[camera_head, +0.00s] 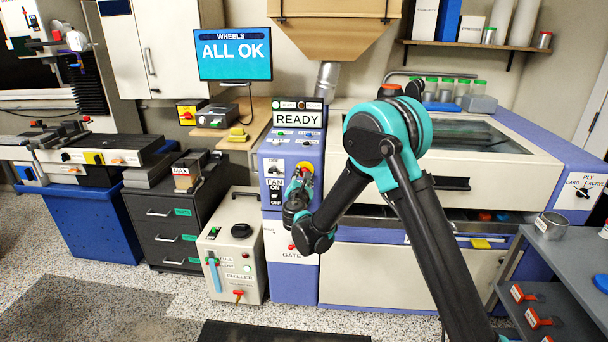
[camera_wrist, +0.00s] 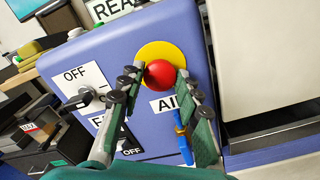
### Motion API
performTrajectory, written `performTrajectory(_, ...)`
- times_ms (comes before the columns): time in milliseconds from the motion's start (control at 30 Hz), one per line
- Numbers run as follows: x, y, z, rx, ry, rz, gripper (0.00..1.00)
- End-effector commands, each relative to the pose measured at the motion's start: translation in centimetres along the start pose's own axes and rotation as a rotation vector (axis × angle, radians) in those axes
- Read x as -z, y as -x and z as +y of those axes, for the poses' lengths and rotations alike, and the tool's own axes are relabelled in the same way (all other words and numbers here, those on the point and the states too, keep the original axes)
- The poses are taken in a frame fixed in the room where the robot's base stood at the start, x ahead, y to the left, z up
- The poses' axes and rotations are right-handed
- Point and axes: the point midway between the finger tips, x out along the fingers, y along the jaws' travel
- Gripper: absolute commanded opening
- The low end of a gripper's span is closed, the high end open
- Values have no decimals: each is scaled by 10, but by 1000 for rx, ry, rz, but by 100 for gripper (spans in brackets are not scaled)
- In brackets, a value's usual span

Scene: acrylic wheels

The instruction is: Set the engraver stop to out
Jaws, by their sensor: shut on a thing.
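The engraver stop is a red mushroom button (camera_wrist: 160,74) on a round yellow plate (camera_wrist: 161,51), on the blue panel of the engraver. In the head view the yellow plate (camera_head: 305,166) shows just above my gripper (camera_head: 301,180), which hides most of the button. In the wrist view my gripper (camera_wrist: 159,76) has one finger on each side of the red button and is shut on it. I cannot tell whether the button stands in or out.
Left of the button is a black key switch (camera_wrist: 84,98) by an OFF label. Below are a FAN switch, partly hidden by a finger, and a blue lever (camera_wrist: 183,139) under the AIR label. A READY sign (camera_head: 298,119) tops the panel. The chiller (camera_head: 234,245) stands lower left.

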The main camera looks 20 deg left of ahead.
Motion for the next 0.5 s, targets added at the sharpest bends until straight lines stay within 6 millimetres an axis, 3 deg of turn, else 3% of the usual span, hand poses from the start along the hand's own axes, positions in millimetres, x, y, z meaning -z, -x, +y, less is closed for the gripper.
performTrajectory(200, 0, -3, 1, -1, -182, 1, 0)
performTrajectory(500, 1, -3, 1, -1, -208, 1, 0)
